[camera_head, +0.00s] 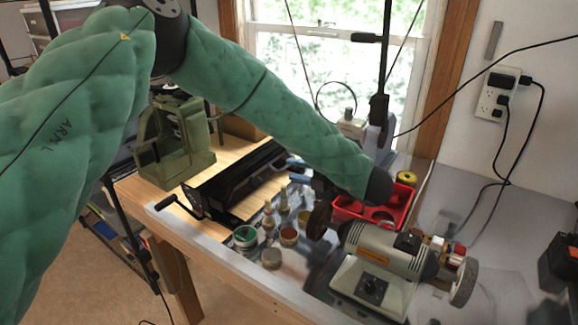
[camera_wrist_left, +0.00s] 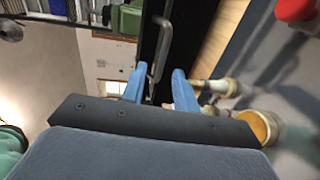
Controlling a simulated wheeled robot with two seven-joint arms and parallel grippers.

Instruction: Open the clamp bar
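A long black bench tool (camera_head: 238,182), which I take to carry the clamp bar, lies on the wooden bench top. A crank-like handle (camera_head: 180,205) sticks out at its left end. My left gripper (camera_head: 298,171) is at its right end, with blue fingers pointing left. In the left wrist view the black body (camera_wrist_left: 190,25) runs up beyond the fingers. A bent grey metal handle (camera_wrist_left: 160,45) reaches down between the spread fingertips (camera_wrist_left: 160,78); I cannot tell whether they touch it. The left gripper is open. My right gripper is not in view.
A green machine (camera_head: 175,140) stands left of the black tool. Small bottles and jars (camera_head: 288,235) stand in front of it. A bench grinder (camera_head: 385,262) and a red tray (camera_head: 398,207) are to the right, close to my left forearm.

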